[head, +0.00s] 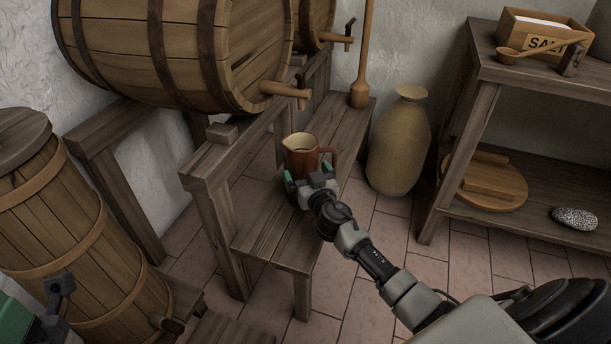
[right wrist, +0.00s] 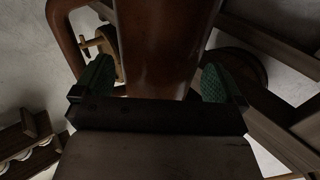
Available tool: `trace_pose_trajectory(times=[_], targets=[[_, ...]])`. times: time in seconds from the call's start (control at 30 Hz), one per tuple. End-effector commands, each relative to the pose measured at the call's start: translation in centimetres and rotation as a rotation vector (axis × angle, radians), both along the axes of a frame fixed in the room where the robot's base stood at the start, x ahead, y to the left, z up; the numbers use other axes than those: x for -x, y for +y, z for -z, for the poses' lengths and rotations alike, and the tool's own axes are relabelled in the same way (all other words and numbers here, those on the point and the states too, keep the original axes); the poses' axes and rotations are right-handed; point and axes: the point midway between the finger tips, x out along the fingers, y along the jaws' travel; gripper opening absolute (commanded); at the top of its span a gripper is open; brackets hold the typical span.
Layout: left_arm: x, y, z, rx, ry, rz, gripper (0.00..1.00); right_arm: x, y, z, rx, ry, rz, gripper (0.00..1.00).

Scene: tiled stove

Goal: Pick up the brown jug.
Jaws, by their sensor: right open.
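The brown jug (head: 302,158) stands upright on the low wooden bench (head: 268,232) below the barrels, with its pale rim up and its handle to the right. My right gripper (head: 310,184) is at the near side of the jug, low down. In the right wrist view the jug (right wrist: 165,48) rises between the two green finger pads of my right gripper (right wrist: 155,84), which are open with a gap at the right pad. The jug's base is hidden by the gripper in the head view. Part of my left gripper (head: 58,292) shows at the lower left edge, mostly cut off.
A large barrel (head: 170,45) lies on a rack just behind the jug, its wooden tap (head: 285,90) overhanging near it. A tan vase (head: 400,145) stands on the floor to the right. A shelf (head: 500,75) with a salt box is further right. An upright barrel (head: 70,225) is at left.

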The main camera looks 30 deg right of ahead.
Motion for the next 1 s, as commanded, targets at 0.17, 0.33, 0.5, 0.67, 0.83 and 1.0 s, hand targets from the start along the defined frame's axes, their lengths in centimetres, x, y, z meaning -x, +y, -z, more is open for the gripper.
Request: trace_pose_trajectory(times=[0.17,0.33,0.5,0.67,0.83,1.0], targets=[[-0.2,-0.1,-0.1,-0.002,-0.018,-0.001,0.41,-2.3,-0.4,0.1,0.002,0.0,0.001,1.0],[-0.2,-0.1,-0.4,-0.004,-0.023,-0.001,0.41,-2.7,-0.4,0.1,0.001,0.001,0.0,1.0],[-0.2,-0.1,-0.5,-0.004,-0.029,-0.001,0.41,-2.7,-0.4,0.0,0.001,0.001,0.0,0.94],[-0.2,-0.1,-0.5,-0.003,-0.029,-0.001,0.41,-2.7,-0.4,0.0,0.001,0.001,0.0,0.69],[-0.1,-0.1,-0.4,-0.002,-0.027,-0.001,0.41,-2.7,-0.4,0.0,0.0,0.001,0.0,0.43],[-0.1,-0.1,-0.4,-0.002,-0.023,-0.001,0.41,-2.8,-0.4,-0.3,0.001,-0.006,0.0,0.32]])
